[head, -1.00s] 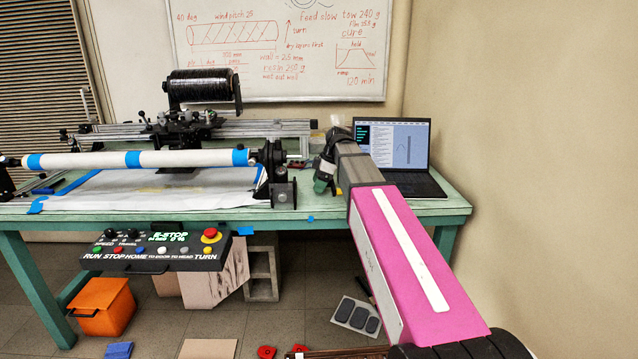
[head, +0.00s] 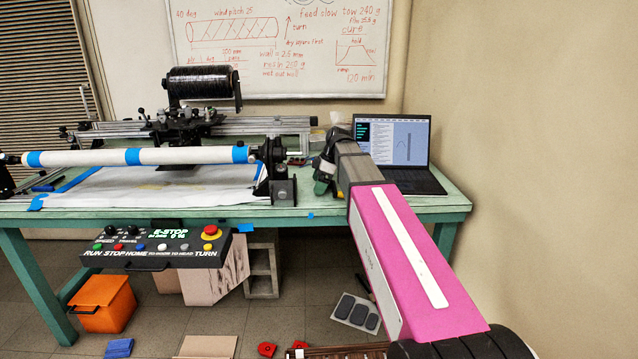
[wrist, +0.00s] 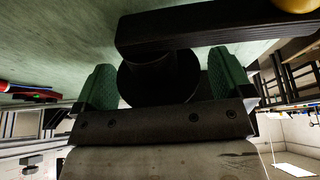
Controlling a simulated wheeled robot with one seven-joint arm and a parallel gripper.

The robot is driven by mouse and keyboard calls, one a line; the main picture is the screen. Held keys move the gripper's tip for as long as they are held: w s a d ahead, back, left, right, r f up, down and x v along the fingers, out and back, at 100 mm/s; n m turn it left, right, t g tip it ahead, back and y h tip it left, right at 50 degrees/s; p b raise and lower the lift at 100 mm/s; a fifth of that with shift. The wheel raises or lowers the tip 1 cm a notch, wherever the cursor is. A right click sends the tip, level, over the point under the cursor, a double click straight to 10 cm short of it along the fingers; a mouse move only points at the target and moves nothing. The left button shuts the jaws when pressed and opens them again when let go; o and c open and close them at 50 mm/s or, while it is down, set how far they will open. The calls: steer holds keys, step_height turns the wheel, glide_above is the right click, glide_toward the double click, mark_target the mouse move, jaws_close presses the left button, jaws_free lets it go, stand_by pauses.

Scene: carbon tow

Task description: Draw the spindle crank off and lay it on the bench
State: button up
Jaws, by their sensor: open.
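The spindle crank shows in the wrist view as a black bar (wrist: 215,32) with a round black hub (wrist: 158,78) and a brass-coloured knob (wrist: 296,4). The hub lies between the two green fingers of my gripper (wrist: 160,84), which is open. No part of the spindle shows joined to the crank there. In the head view my gripper (head: 323,176) is low over the green bench (head: 400,208), right of the winder's headstock (head: 283,188). A small yellow spot (head: 340,194), likely the knob, shows beside it. I cannot tell whether the crank touches the bench.
A laptop (head: 395,150) stands close behind and right of my gripper. The white mandrel (head: 90,158) with blue bands lies to the left. A control box (head: 155,248) hangs at the bench's front edge. The bench's front right is clear.

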steer(key=v, duration=1)
steer(key=shift+d+r, duration=0.15)
steer(key=shift+r, duration=0.25)
